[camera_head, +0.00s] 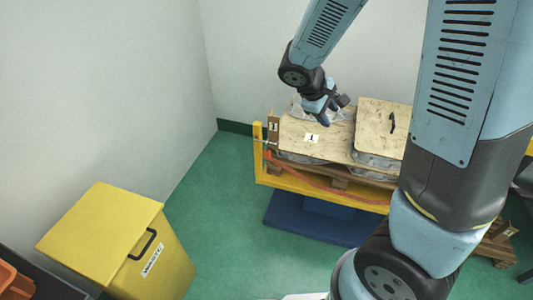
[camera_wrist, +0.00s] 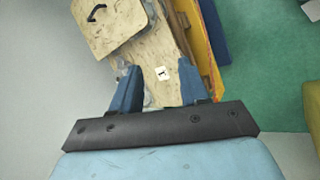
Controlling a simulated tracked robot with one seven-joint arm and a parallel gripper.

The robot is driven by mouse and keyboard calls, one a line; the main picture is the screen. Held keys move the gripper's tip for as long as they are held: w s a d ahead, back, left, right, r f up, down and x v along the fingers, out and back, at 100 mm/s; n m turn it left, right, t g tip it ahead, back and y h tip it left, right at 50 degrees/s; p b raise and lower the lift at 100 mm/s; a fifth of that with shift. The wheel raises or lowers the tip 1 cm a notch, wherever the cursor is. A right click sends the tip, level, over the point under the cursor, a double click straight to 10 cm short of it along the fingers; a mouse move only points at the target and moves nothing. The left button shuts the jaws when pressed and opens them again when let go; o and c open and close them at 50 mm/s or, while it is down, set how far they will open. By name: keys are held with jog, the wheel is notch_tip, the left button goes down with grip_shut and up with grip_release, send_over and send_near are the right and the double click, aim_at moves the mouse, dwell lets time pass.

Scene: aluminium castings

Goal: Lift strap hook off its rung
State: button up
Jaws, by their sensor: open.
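An orange strap (camera_head: 318,184) runs along the front of a yellow frame (camera_head: 320,192), below a plywood board. Its left end meets the frame's left post near a small metal piece (camera_head: 261,140), which may be the hook on its rung; it is too small to tell. My gripper (camera_head: 322,118) is above the board's left part, behind and to the right of that post. In the wrist view its two blue fingers (camera_wrist: 157,72) are apart with nothing held between them. The yellow frame (camera_wrist: 208,55) shows there to the right of the fingers; I cannot make out the hook.
The board (camera_head: 293,128) bears a label marked 1 (camera_head: 311,138). A second board with a black handle (camera_head: 383,115) lies to its right over castings. A yellow waste bin (camera_head: 150,250) stands at front left. Green floor (camera_head: 210,195) is clear between bin and frame.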

jog(key=w+a+f+n+t+h, duration=0.2)
jog(key=w+a+f+n+t, duration=0.25)
jog(key=a+f+n, duration=0.75)
jog(key=n+t+y, duration=0.3)
jog(key=n+t, duration=0.2)
jog(key=n, duration=0.5)
send_near(266, 154)
jog(key=x, duration=0.6)
jog(key=shift+w+f, duration=0.2)
jog(key=shift+f, duration=0.05)
jog(key=shift+x, duration=2.6)
grip_shut()
jog(key=shift+r, duration=0.2)
